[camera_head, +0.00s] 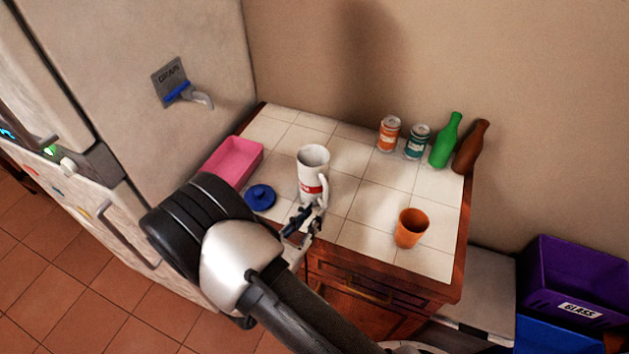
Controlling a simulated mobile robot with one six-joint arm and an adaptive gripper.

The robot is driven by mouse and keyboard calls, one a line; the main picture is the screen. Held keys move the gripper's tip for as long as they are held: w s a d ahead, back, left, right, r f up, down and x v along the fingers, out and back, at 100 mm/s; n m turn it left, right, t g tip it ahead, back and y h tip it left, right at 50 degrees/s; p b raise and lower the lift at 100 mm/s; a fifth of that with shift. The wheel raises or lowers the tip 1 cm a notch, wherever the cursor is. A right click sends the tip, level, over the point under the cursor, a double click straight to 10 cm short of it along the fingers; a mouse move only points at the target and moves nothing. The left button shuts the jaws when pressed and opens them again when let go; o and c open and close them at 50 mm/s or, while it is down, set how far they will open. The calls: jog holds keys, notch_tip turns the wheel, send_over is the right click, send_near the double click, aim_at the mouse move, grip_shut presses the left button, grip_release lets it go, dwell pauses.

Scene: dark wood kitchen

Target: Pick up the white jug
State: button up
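The white jug (312,163) stands upright on the white tiled counter (365,205), left of its middle. It has a red mark low on its front and a handle facing my side, to the lower right. My gripper (312,212) is at the handle, just in front of the jug's lower part. The fingers are small and overlap the handle, so I cannot tell whether they touch it or are closed around it.
A pink tray (233,160) and a blue lid-like disc (260,197) lie left of the jug. An orange cup (410,228) stands to the right. Two cans (389,133), a green bottle (445,141) and a brown bottle (471,147) stand along the back wall.

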aim_at(324, 203)
jog(key=b+x, duration=0.1)
jog(key=x, duration=0.5)
jog(key=shift+w+d+f, duration=0.1)
jog(key=shift+w+d, duration=0.1)
jog(key=shift+d, duration=0.1)
jog(key=shift+c, duration=0.5)
grip_shut()
